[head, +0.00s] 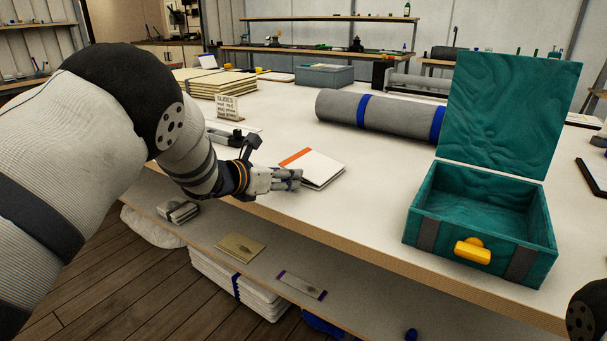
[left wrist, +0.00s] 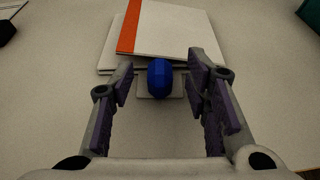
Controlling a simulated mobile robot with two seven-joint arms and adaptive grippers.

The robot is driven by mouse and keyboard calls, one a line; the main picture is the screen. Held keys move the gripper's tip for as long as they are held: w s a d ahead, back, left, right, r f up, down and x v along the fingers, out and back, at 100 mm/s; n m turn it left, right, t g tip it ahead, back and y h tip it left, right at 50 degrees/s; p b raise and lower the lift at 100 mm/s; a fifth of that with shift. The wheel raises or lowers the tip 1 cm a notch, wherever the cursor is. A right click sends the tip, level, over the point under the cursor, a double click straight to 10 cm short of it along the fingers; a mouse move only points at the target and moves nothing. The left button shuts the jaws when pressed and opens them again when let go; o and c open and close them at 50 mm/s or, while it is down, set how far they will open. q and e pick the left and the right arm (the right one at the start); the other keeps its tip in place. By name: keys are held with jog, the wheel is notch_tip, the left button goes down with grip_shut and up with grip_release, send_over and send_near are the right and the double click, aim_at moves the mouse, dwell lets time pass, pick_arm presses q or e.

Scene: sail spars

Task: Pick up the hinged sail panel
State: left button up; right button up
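The hinged sail panel (head: 318,168) lies flat on the white table. It looks like two stacked off-white leaves, the top one slightly askew, with an orange stripe along one edge. In the left wrist view the panel (left wrist: 180,35) has a blue faceted knob (left wrist: 159,78) on a small pale tab at its near edge. My left gripper (head: 290,180) is at this near edge. In the left wrist view the left gripper (left wrist: 160,82) is open, with one finger on each side of the knob and gaps between. My right gripper is out of view.
An open teal box (head: 425,220) with a yellow latch stands at the right. A grey roll (head: 400,120) with blue bands lies behind the panel. A small sign (head: 228,107) stands at the back left. A lower shelf (head: 330,260) holds several items. Table between panel and box is clear.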

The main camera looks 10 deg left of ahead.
pick_arm(q)
grip_shut()
